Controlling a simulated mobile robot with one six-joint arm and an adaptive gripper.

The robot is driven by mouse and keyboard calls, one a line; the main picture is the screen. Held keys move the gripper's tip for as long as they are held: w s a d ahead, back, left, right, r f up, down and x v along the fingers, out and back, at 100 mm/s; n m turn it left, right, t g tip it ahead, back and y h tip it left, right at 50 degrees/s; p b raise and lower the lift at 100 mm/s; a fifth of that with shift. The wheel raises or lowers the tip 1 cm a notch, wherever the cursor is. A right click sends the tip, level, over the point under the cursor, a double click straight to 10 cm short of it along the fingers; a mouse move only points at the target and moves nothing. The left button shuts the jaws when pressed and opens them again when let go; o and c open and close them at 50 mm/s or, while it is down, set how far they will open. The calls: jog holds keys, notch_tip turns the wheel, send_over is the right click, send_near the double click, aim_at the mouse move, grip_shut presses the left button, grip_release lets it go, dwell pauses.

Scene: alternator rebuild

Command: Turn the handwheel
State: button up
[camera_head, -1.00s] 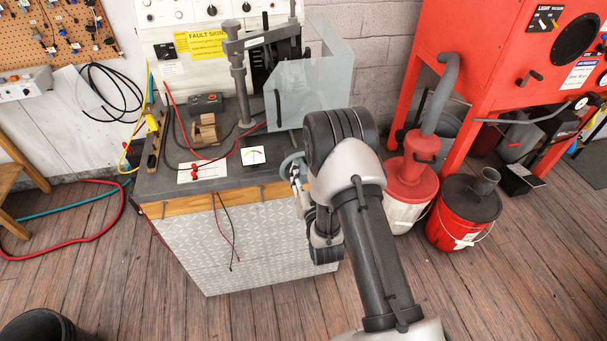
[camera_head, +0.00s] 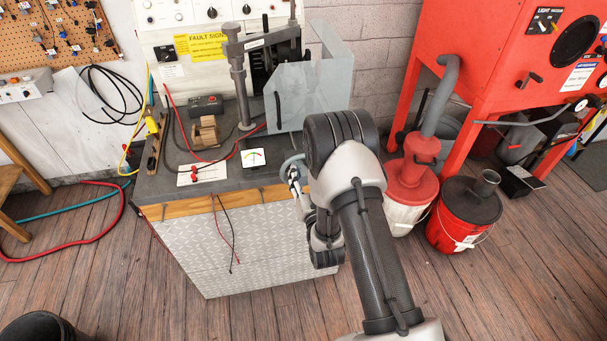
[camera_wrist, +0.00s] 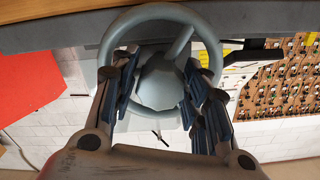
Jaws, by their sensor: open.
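The handwheel is a grey-blue ring with spokes and a broad faceted hub. In the wrist view the handwheel (camera_wrist: 205,32) fills the top middle, just beyond my fingers. My gripper (camera_wrist: 160,85) is open, with one blue-padded finger on each side of the hub; whether the pads touch it I cannot tell. In the head view only part of the handwheel (camera_head: 291,160) shows at the right front of the bench, beside my gripper (camera_head: 295,182). My own arm hides the rest of it.
The test bench (camera_head: 220,176) carries a clear guard (camera_head: 312,95), a small meter (camera_head: 253,157) and loose leads. A red cabinet (camera_head: 490,60) and a red bucket (camera_head: 460,225) stand to the right. The wooden floor in front is largely open.

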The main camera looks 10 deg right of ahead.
aim_at(305, 181)
jog(key=s, duration=0.7)
dwell(0.4)
